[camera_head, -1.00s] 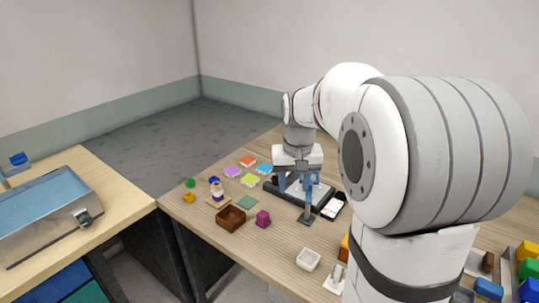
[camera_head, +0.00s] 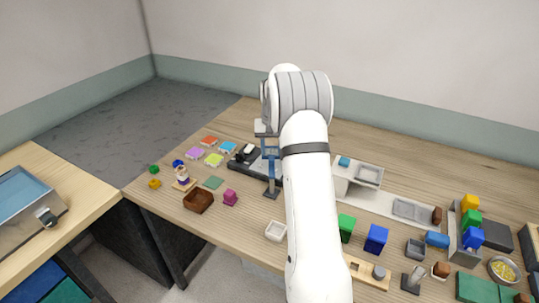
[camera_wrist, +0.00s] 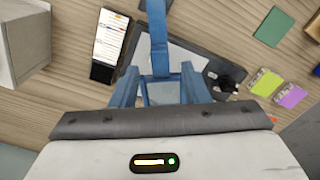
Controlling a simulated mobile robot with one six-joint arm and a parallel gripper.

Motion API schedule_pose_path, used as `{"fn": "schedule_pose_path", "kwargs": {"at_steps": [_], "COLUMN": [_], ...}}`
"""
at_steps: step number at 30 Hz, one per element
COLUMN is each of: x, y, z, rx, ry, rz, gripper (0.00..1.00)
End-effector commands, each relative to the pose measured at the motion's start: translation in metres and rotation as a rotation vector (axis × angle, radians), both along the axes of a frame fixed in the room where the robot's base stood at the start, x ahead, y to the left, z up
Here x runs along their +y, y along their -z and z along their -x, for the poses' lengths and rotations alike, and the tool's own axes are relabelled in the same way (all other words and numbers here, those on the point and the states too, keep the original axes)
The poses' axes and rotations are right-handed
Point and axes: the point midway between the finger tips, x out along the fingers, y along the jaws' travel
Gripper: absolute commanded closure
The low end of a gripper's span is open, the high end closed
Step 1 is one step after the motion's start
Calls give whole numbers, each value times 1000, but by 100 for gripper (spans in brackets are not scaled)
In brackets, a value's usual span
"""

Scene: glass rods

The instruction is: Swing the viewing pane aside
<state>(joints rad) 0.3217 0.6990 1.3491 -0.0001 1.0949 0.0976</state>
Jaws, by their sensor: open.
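The dark tray (camera_head: 237,165) lies on the table left of my gripper (camera_head: 268,148). The wrist view also shows the tray (camera_wrist: 203,64) below my gripper (camera_wrist: 160,92). A pale, flat panel (camera_wrist: 186,58) shows over the tray, perhaps the viewing pane; I cannot tell its edges or hinge. My fingers are spread apart. I cannot tell whether they touch the upright or the pane. My arm hides part of the area.
A white and black card-like item (camera_wrist: 108,45) lies beside the tray. Coloured tiles (camera_head: 213,159) and a green square (camera_head: 213,182) lie left. A brown bowl (camera_head: 198,201) and magenta block (camera_head: 230,197) are nearer. A white shelf unit (camera_head: 357,174) and several blocks stand right.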

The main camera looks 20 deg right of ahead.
Motion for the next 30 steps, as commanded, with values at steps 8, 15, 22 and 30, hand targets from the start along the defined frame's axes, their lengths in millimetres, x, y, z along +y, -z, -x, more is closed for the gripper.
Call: {"fn": "schedule_pose_path", "kwargs": {"at_steps": [8, 15, 22, 30], "x": [0, 0, -1, -1], "y": [29, 31, 31, 31], "z": [0, 0, 0, 0], "rx": [-1, -2, -2, -2], "ry": [0, 0, 1, 1], "rz": [0, 1, 1, 1], "gripper": [58, 58, 73, 95]}}
